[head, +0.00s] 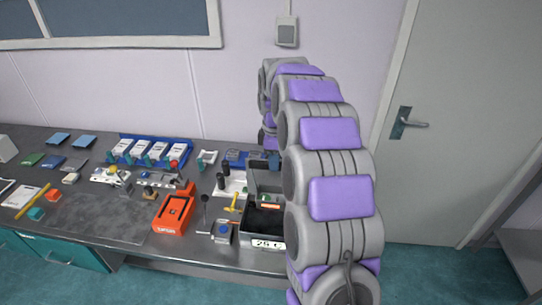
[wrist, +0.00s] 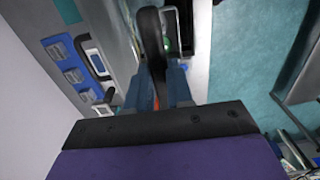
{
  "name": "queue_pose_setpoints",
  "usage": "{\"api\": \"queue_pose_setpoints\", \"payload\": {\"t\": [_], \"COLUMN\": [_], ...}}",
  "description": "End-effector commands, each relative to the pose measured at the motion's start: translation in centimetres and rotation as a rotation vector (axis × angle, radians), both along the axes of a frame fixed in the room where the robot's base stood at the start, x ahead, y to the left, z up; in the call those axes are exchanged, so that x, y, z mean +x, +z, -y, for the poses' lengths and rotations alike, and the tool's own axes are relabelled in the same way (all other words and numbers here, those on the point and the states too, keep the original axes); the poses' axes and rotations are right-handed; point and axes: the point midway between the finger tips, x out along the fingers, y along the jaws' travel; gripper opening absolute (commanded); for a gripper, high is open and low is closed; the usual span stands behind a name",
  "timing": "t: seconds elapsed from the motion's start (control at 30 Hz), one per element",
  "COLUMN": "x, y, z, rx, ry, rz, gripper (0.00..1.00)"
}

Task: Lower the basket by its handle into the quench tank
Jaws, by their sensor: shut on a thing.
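In the head view, an open grey tank (head: 268,244) with a dark inside and a "25 C" label stands at the table's front edge, beside my arm. I take it for the quench tank. In the wrist view, my gripper (wrist: 156,72) is shut on a black curved handle (wrist: 149,30), which rises between its bluish fingers. A small orange bit shows low between the fingers. The basket itself is hidden or cannot be made out.
An orange box (head: 173,214) and a small grey device (head: 222,232) with a blue top stand left of the tank. A blue tray (head: 150,150) of white units stands at the back. The dark mat (head: 105,215) is mostly clear.

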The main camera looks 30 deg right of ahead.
Motion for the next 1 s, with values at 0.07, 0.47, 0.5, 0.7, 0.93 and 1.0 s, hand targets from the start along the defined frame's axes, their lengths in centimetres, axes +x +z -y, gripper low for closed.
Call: {"api": "queue_pose_setpoints", "payload": {"t": [0.07, 0.47, 0.5, 0.7, 0.93, 1.0], "x": [0.1, 0.1, 0.1, 0.2, 0.1, 0.1], "y": [0.0, -0.8, -1.2, -2.9, -5.0, -5.7], "z": [0.0, 0.0, 0.0, 0.0, 0.1, 0.0], "rx": [-0.001, 0.002, 0.001, 0.000, 0.001, 0.001], "ry": [-0.001, 0.000, 0.000, 0.000, 0.000, 0.000], "rz": [0.001, -0.002, -0.002, 0.000, -0.002, -0.002], "gripper": [0.00, 0.00, 0.00, 0.00, 0.00, 0.00]}}
